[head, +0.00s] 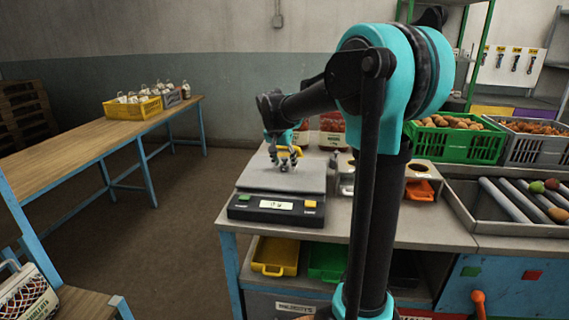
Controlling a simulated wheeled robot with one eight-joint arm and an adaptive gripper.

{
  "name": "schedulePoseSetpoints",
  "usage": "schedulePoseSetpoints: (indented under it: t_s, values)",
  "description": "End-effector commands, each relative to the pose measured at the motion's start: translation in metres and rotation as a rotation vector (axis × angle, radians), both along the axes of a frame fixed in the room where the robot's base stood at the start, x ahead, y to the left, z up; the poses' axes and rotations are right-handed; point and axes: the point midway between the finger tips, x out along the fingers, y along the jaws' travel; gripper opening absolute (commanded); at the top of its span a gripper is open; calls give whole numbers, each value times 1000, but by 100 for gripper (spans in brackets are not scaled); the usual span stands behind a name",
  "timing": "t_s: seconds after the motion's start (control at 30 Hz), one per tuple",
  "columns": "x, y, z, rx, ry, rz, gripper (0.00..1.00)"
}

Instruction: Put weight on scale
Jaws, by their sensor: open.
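The scale (310,182) stands at the left end of the grey bench, with a flat metal plate and a dark front panel. The panel carries a lit display, a green button and a yellow button; the reading is too small to tell. My gripper (284,168) is open and points down over the scale plate, its fingertips close to the plate. A small grey thing shows between the fingertips; I cannot tell whether it is the weight or part of my gripper. A metal holder (346,190) stands just right of the scale, partly hidden by my arm.
Sacks of red produce (332,137) stand behind the scale. A green crate (456,143) and a grey crate (530,150) sit at the back right, behind a roller tray (463,212). A wooden table (90,142) with a yellow crate (133,108) stands left, across open floor.

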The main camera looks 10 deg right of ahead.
Motion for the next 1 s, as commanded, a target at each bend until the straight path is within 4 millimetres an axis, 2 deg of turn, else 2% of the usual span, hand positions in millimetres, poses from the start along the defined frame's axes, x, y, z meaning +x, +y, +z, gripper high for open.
schedulePoseSetpoints:
  t_s: [0.17,0.4,0.6,0.73,1.0]
  values:
    - [-10,6,26,-1,0,2,48]
    - [-26,17,72,-1,0,2,48]
    - [-35,23,98,0,0,1,48]
    - [-37,24,107,0,0,0,48]
    - [-38,25,109,0,0,0,48]
